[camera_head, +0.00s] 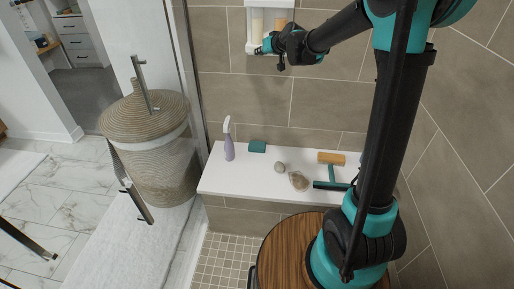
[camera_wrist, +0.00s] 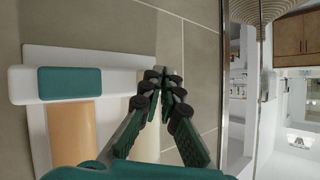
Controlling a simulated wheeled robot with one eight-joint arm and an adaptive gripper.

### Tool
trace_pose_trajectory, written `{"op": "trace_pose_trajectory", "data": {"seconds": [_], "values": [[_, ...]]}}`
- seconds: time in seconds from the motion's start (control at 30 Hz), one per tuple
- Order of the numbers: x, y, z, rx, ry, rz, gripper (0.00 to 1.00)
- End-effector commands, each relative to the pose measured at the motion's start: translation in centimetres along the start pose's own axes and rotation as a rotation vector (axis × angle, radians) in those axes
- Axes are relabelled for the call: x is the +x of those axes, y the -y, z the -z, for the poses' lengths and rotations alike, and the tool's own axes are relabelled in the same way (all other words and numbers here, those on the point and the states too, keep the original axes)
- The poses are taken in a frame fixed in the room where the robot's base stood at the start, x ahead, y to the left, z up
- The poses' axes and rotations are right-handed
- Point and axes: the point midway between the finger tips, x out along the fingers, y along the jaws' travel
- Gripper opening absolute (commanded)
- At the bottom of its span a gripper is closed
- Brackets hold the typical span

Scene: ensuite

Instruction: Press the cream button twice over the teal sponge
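A white wall dispenser (camera_head: 251,22) with a cream column (camera_head: 258,24) and a tan column (camera_head: 280,20) hangs at the top of the head view. I cannot make out the cream button; my fingers cover that side. My gripper (camera_head: 260,50) is at the dispenser's lower edge, fingers pointing left. Its fingertips (camera_wrist: 162,80) meet with nothing visible between them. The teal sponge (camera_head: 257,146) lies on the white bench, well below the dispenser and my gripper.
A wicker basket (camera_head: 150,150) is left, near a glass edge.

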Motion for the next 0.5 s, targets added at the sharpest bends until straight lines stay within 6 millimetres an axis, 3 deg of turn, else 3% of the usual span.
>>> {"op": "trace_pose_trajectory", "data": {"seconds": [0.5], "values": [[-3.1,2.2,-2.3,0.000,0.000,0.000,0.00]]}}
